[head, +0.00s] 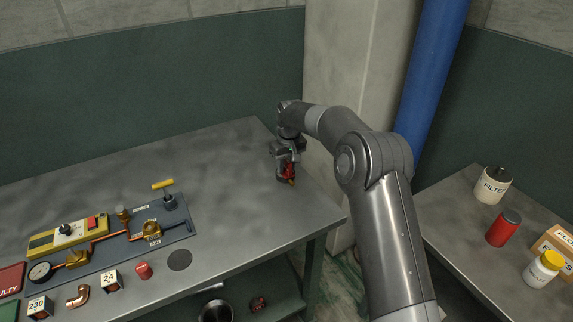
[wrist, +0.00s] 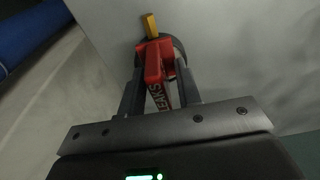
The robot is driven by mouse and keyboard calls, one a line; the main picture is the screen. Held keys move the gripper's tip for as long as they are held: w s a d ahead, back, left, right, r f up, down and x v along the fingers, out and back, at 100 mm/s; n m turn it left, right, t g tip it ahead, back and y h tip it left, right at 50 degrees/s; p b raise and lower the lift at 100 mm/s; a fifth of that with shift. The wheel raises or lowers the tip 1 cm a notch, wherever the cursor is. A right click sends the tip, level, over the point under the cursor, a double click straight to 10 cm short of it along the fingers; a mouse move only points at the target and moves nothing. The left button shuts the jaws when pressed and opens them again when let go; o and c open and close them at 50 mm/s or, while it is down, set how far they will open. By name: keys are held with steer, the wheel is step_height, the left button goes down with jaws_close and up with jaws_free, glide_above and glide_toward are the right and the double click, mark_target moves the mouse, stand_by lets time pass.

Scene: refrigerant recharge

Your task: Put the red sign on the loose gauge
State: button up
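My gripper (head: 287,172) is over the right end of the grey bench, pointing down. In the wrist view its two fingers (wrist: 162,85) close on the sides of a red piece with pale lettering, which looks like the red sign (wrist: 154,62). Just beyond the fingertips is a dark round body (wrist: 181,50) with a brass stem (wrist: 150,26), which looks like the loose gauge. The red piece overlaps it; I cannot tell whether they are joined. In the head view only a little red and brass shows below the gripper. Another gauge (head: 40,271) sits on the pipe panel at left.
A red plate ending in "ULTY" (head: 11,279) lies at the bench's left edge. The panel (head: 181,220) carries copper pipes and a yellow-handled valve (head: 163,184). A red cap (head: 144,270) and number blocks stand in front. A blue pipe (head: 432,65) rises behind my arm.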

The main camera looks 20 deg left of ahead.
mark_target(289, 162)
steer(key=r, duration=0.8)
steer(key=s+d+r, duration=0.1)
steer(key=r, duration=0.3)
steer(key=shift+r, duration=0.15)
steer(key=shift+d, duration=0.1)
steer(key=s+d+r+m+t, duration=0.1)
steer(key=s+d+r+m, duration=0.1)
steer(key=s+d+r, duration=0.75)
steer(key=s+d+r+m+t, duration=0.15)
steer(key=s+d+r, duration=0.4)
steer(key=d, duration=0.65)
steer(key=s+d+f+m, duration=0.1)
steer(key=s+d+f, duration=0.1)
steer(key=s+d, duration=0.3)
steer(key=s+d+f+m+t, duration=0.1)
steer(key=s+d, duration=0.4)
steer(key=s, duration=0.7)
steer(key=s+d+f+m+t+h, duration=0.1)
steer(key=s+d+f+m, duration=0.2)
steer(key=s, duration=0.5)
steer(key=shift+s+d+f+m, duration=0.15)
steer(key=shift+d+f, duration=0.1)
steer(key=shift+d, duration=0.35)
steer(key=shift+s+d+f+m, duration=0.1)
steer(key=shift+d+f, duration=0.15)
steer(key=shift+d, duration=0.3)
